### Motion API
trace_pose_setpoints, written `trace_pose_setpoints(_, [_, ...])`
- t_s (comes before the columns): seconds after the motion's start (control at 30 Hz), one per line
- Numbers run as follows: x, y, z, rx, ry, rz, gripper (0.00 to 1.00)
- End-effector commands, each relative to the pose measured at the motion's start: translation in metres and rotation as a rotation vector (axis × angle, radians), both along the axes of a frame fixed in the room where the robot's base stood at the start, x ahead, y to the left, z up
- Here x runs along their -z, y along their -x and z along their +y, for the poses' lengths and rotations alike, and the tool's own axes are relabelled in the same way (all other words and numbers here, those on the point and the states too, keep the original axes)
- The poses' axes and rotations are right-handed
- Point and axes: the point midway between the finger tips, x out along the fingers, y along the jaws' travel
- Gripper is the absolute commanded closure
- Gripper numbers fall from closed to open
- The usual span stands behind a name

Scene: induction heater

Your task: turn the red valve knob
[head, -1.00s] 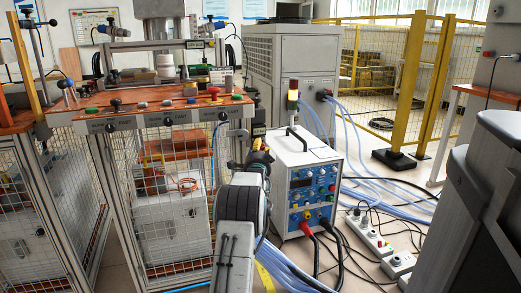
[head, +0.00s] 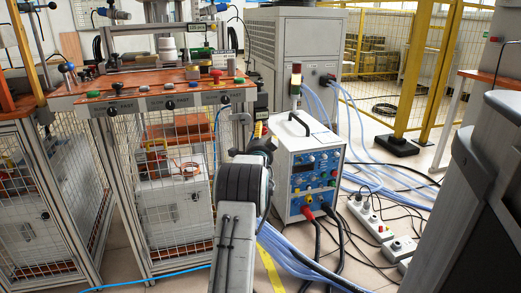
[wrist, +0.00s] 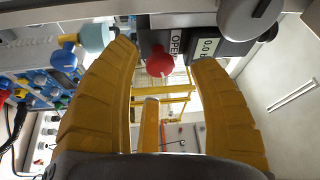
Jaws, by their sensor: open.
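The red valve knob (wrist: 160,62) shows in the wrist view at top centre, next to a white label reading OPEN on a dark fitting. In the head view my gripper (head: 261,130) shows only as a bit of yellow beyond my dark wrist, beside the heater unit.
The white-and-blue heater unit (head: 309,170) stands right of my arm, with thick cables on the floor. A bench with an orange top (head: 150,90) stands left. A teal fitting (wrist: 95,36) is near the left finger. A grey round part (wrist: 248,16) is above the right finger.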

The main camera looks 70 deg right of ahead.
Motion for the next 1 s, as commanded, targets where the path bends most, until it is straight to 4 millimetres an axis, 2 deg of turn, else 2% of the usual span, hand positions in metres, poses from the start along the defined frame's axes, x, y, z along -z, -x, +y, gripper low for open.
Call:
trace_pose_setpoints(0.6, [0.007, 0.019, 0.073, 0.000, 0.000, 0.000, 0.45])
trace_pose_setpoints(1.0, [0.009, 0.024, 0.093, 0.001, 0.001, 0.000, 0.45])
